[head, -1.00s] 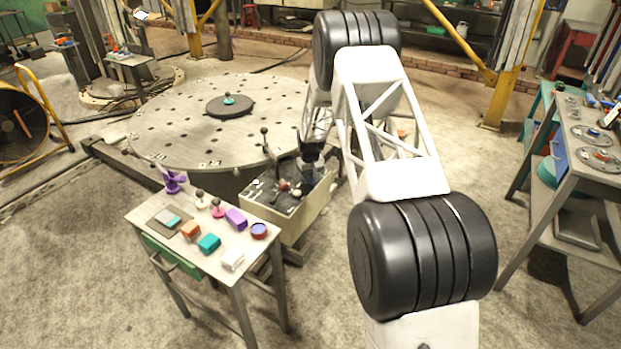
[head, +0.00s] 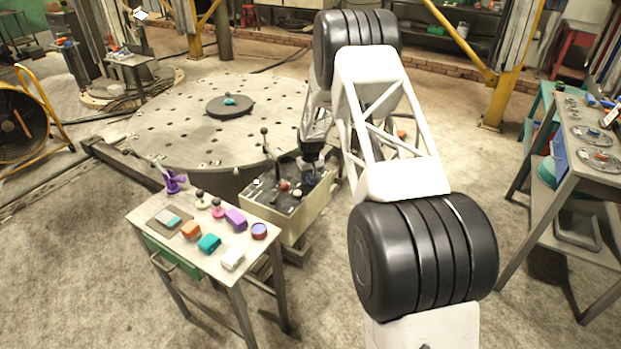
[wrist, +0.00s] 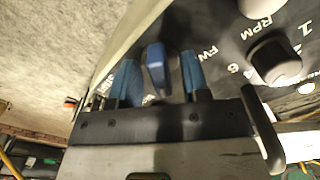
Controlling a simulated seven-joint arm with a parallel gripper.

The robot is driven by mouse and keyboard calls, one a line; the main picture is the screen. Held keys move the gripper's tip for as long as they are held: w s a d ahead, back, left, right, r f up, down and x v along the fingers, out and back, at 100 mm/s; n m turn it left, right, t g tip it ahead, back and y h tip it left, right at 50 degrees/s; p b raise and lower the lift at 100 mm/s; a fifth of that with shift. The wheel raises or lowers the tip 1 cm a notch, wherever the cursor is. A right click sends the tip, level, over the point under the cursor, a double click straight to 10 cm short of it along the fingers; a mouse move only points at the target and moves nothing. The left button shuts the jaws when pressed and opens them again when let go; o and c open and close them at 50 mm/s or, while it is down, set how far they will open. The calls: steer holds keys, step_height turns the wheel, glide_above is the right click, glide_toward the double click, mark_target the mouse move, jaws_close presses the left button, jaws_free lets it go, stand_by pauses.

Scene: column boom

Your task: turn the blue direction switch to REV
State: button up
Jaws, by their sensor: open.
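The blue direction switch (wrist: 155,68) stands up from the dark control panel in the wrist view, with the letters "FW" printed to its right. My gripper (wrist: 159,64) is open, with one blue-padded finger on each side of the switch. Gaps show between the switch and both fingers, so it is not gripped. The REV mark cannot be made out. In the head view my gripper (head: 310,176) is low over the right part of the control box (head: 302,215), and the switch itself is hard to make out there.
A black RPM dial (wrist: 274,62) sits right of the switch on the panel. The box also has a red button (head: 284,186) and a tall lever (head: 266,145). A small table (head: 190,262) with coloured parts stands left of it, and a large round perforated plate (head: 180,135) behind.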

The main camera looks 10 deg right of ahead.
mark_target(311, 177)
steer(key=shift+r, duration=3.85)
steer(key=shift+s+r, duration=0.2)
steer(key=shift+r, duration=0.2)
steer(key=s+a+r+m+t, duration=0.1)
steer(key=s+a+r, duration=0.1)
steer(key=s+r, duration=1.25)
steer(key=s+a+r, duration=0.3)
steer(key=s+r, duration=1)
steer(key=r, duration=0.2)
steer(key=s+a+r, duration=0.1)
steer(key=s, duration=1.7)
steer(key=s+a+r+m+t, duration=0.1)
steer(key=s+r, duration=0.1)
steer(key=s, duration=1.6)
steer(key=shift+a+r+t, duration=0.15)
steer(key=shift+t, duration=0.15)
